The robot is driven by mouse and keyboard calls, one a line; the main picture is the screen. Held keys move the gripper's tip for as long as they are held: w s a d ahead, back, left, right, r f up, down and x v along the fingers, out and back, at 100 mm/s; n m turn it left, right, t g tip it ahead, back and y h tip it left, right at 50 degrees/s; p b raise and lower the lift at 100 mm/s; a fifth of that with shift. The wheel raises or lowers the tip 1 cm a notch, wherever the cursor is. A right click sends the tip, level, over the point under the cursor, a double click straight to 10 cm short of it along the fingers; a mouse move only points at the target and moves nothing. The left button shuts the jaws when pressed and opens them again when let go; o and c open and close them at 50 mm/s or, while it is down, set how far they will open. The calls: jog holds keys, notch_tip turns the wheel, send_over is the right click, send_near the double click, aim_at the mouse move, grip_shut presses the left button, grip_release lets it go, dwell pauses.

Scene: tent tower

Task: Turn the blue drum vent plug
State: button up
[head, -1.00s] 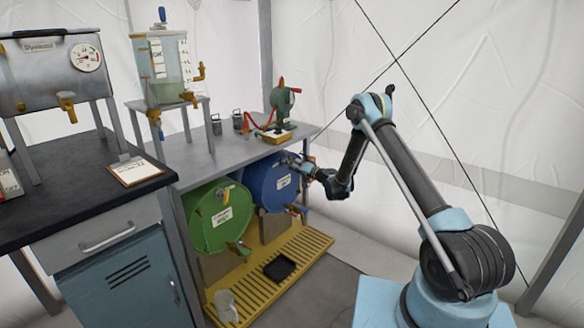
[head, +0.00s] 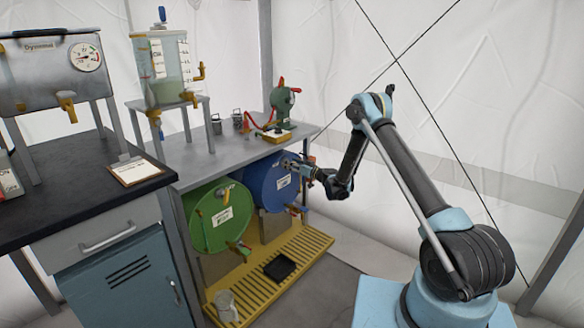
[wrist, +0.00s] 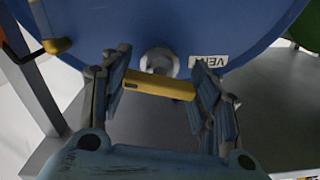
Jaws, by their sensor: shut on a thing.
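The blue drum (head: 262,190) lies on its side under the bench, its round face toward my arm. In the wrist view the blue drum (wrist: 230,22) fills the top, with a white VENT label (wrist: 208,62) near its rim. The vent plug has a yellow bar handle (wrist: 158,86) in front of a round metal fitting (wrist: 160,62). The handle lies nearly level across the picture, slightly lower at right. My gripper (wrist: 160,84) is shut on the handle, a finger at each end. In the head view my gripper (head: 293,167) is at the drum's upper right face, where the plug is too small to make out.
A green drum (head: 205,232) lies left of the blue one. A yellow slatted drip tray (head: 255,300) runs below both drums. The bench top (head: 205,160) is close above, and a bench leg (head: 304,190) stands close to the gripper. Floor at right is open.

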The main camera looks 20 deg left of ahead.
jog(key=shift+s, duration=0.1)
dwell(0.3)
jog(key=o, duration=1.1)
jog(key=v, duration=1.2)
jog(key=shift+f, duration=0.1)
